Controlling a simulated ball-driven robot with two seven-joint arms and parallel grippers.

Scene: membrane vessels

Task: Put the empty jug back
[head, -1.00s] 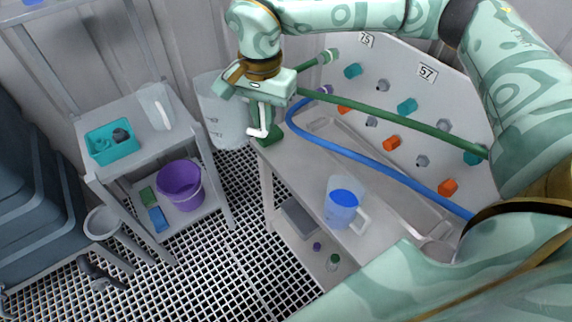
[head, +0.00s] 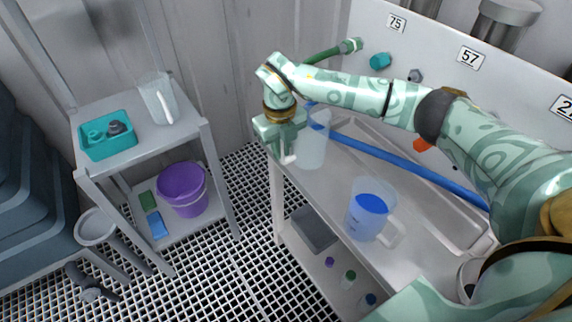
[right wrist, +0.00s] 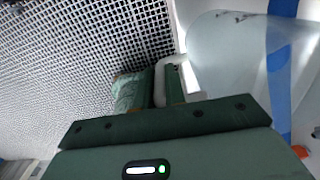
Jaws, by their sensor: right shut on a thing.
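My right gripper (head: 287,150) is shut on the white handle of a clear jug (head: 313,142). This jug looks empty and upright, at the left end of the bench (head: 335,188); I cannot tell whether its base touches the top. In the right wrist view the jug (right wrist: 225,50) fills the upper right, and its handle (right wrist: 163,80) lies between the fingers (right wrist: 150,90). A second jug (head: 366,213), holding blue liquid, stands on the bench to the right. A third clear jug (head: 155,100) stands on the left rack's upper shelf. My left gripper is out of view.
The left rack (head: 185,132) also holds a teal tub (head: 107,150) and, lower down, a purple bucket (head: 182,190). A blue hose (head: 400,165) runs along the bench behind the jugs. A panel (head: 430,50) with fittings stands behind. Grating floor (head: 240,215) separates rack and bench.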

